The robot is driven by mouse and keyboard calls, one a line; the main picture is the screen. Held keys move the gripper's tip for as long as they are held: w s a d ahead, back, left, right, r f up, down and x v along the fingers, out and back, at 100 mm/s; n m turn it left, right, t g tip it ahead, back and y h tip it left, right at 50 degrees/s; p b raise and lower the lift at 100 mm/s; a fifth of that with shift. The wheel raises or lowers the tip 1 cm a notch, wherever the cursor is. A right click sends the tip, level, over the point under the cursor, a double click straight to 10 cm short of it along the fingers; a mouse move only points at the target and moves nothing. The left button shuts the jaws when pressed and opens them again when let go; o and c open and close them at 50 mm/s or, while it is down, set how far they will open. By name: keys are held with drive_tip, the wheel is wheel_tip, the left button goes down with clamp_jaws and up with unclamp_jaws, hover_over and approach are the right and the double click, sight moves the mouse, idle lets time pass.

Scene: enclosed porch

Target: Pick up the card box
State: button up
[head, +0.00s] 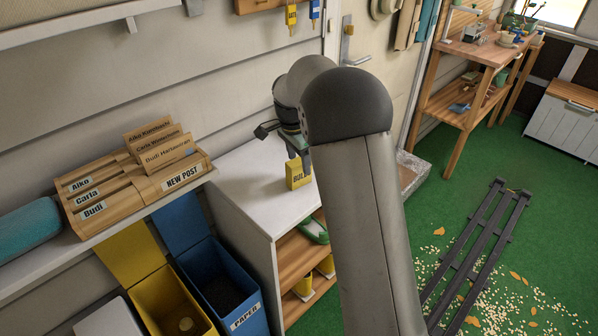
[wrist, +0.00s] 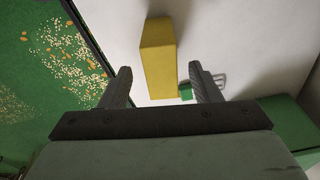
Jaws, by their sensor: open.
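The card box is a small yellow box (head: 298,174) with dark letters starting "BUL", standing upright on the white cabinet top. My arm hides part of its right side in the head view. My gripper (head: 298,154) points down just above the box, with its fingertips near the box's top. In the wrist view the yellow box (wrist: 158,58) shows between the two open fingers (wrist: 160,70), with visible space on both sides. The jaws hold nothing. I cannot tell whether the fingertips have come down past the box's top.
The white cabinet top (head: 240,195) is otherwise largely clear. A wooden letter rack (head: 120,195) stands on a shelf at left, above yellow (head: 170,300) and blue (head: 220,280) bins. A door with a handle (head: 348,45) is behind. A small green item (wrist: 185,91) shows beside the box.

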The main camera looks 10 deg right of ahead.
sight(300, 171)
wheel_tip(300, 171, down, 5)
drive_tip(key=shift+w+d+f+p, duration=0.15)
drive_tip(key=shift+p, duration=0.35)
drive_tip(key=c, duration=1)
drive_tip(key=shift+c, duration=0.3)
